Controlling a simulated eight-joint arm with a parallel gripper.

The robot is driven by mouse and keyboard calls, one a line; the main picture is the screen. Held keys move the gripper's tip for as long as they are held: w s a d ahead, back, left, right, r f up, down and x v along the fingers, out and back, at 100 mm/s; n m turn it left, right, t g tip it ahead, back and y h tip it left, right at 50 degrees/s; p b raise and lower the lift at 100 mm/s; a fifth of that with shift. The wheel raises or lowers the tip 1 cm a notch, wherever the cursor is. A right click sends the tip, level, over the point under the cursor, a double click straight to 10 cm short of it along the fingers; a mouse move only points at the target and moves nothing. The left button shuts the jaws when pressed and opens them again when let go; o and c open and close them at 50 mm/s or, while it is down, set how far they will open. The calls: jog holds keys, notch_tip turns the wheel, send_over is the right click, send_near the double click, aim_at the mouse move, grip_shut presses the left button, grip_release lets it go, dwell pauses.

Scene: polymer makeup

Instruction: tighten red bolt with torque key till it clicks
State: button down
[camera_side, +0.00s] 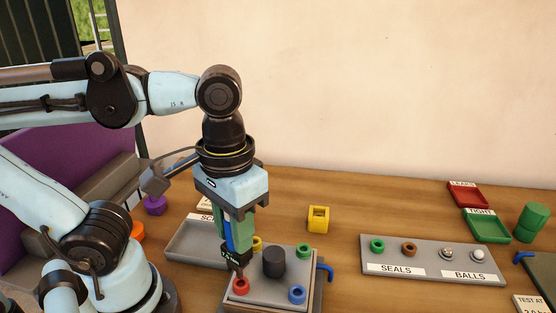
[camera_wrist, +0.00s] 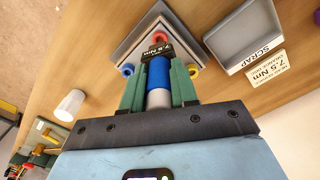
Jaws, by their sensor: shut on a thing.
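The red bolt (camera_side: 241,286) is at the front left corner of a grey square plate (camera_side: 262,297), and it also shows in the wrist view (camera_wrist: 160,37). My gripper (camera_side: 238,240) points down above that corner, its green fingers shut on the torque key (camera_wrist: 158,73). The key has a blue and grey body and a black end marked 7.5 Nm. Blue (camera_side: 297,294), green (camera_side: 304,251) and yellow (camera_side: 257,243) bolts are at the other corners.
A dark cylinder (camera_side: 274,262) stands mid-plate, close to my gripper. A blue lever (camera_side: 325,270) sticks out right. The scrap tray (camera_side: 183,250) is left, a yellow block (camera_side: 318,219) behind, the seals and balls tray (camera_side: 430,266) right. Bare table lies between.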

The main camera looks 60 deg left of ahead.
jog(key=shift+f, duration=1.05)
jog(key=c, duration=0.8)
grip_release()
notch_tip(320, 180, up, 12)
jog(key=shift+r, duration=0.1)
